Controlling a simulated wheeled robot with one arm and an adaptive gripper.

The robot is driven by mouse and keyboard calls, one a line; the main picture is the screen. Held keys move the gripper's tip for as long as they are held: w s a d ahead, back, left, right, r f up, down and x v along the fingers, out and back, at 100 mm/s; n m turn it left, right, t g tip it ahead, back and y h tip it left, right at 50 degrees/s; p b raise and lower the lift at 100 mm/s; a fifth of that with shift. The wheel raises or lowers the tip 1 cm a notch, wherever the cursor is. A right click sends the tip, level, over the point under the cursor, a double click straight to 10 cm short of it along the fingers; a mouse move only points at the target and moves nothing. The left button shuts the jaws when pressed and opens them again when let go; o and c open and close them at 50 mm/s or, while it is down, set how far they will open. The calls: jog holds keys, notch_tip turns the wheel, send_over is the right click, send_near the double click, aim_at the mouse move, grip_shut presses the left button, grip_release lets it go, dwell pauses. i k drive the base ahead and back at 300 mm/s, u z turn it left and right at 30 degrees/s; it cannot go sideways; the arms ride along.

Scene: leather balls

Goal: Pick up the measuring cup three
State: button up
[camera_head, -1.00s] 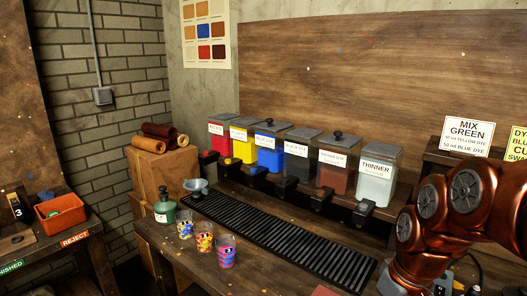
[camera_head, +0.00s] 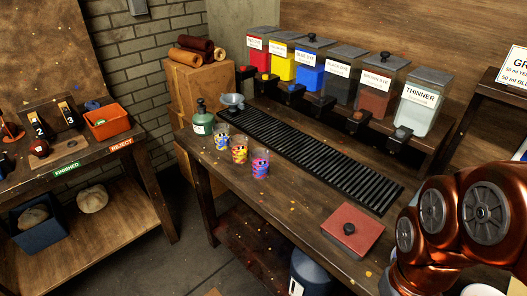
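Three small patterned cups stand upright in a slanting row on the workbench, in front of the black slatted grate. The left cup (camera_head: 222,136) is partly blue and pale. The middle cup (camera_head: 240,150) is yellow, red and blue. The right cup (camera_head: 260,164) is pink and blue, nearest to me. Any numbers on them are too small to read, so I cannot tell which is cup three. My copper arm is at the lower right, apart from the cups. My gripper is out of view.
A green bottle (camera_head: 202,118) and a small grey bowl (camera_head: 232,102) stand behind the cups. A red lidded square (camera_head: 352,229) lies on the front right of the bench. Dye containers (camera_head: 309,72) line the back. Bare bench (camera_head: 290,195) lies between the cups and the red square.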

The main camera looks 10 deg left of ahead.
aim_at(259, 157)
jog(key=k, duration=0.45)
jog(key=u, duration=1.05)
jog(key=i, duration=0.8)
jog(key=u, duration=0.2)
